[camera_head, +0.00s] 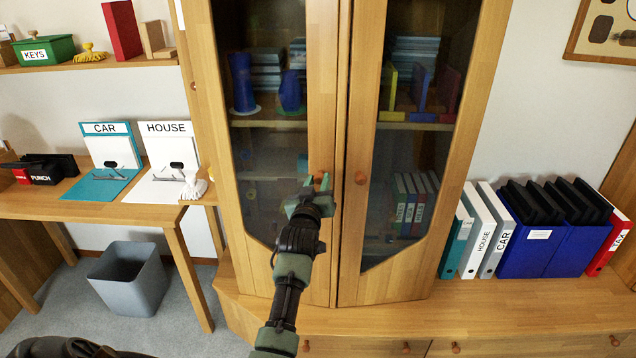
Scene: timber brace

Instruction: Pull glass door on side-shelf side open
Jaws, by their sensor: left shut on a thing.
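A wooden cabinet has two glass doors side by side. The left glass door (268,165), on the side of the wall shelf, has a round wooden knob (319,175) near its right edge. The right glass door (408,160) has its own knob (361,178) near the centre seam. Both doors look closed, their frames meeting at the seam. My left gripper (312,186) is shut on the left door's knob, partly hiding it. My right gripper is not in view.
A desk (95,207) with CAR and HOUSE stands is at the left, with a grey bin (130,278) below. The wall shelf (100,63) is above it. Binders (490,230) stand right of the cabinet on the wooden ledge (500,310). Bare carpet shows at the lower left.

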